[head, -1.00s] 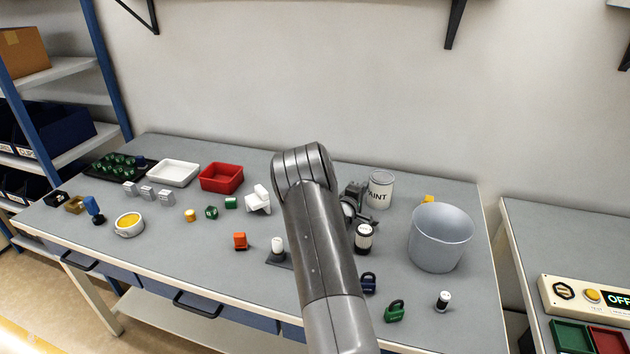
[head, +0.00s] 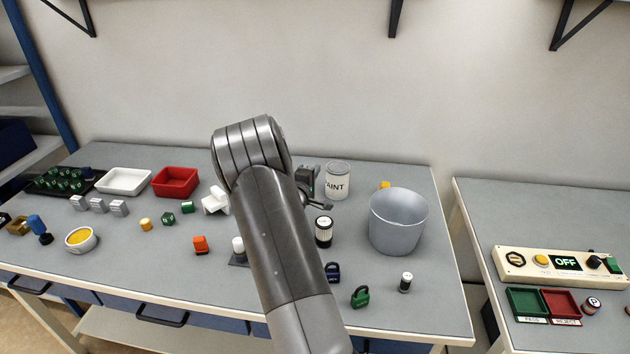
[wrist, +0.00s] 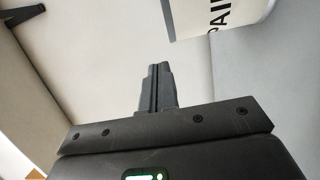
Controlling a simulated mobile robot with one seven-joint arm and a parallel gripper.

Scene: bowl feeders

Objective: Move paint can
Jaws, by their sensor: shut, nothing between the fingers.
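The paint can (head: 338,184) is a white and grey cylinder with dark lettering. It stands upright near the back of the table, right of my arm. In the wrist view the lettered side of the can (wrist: 228,14) shows large at the top right, cut off by the frame edge. My gripper (wrist: 158,70) has its two dark fingers together with nothing between them. The can is beyond and to the right of the fingertips, and they appear apart.
A grey bucket (head: 397,222) stands right of the can, with a small yellow thing (head: 385,185) behind it. A red tray (head: 175,182) is left. A second table (head: 470,210) is across a gap.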

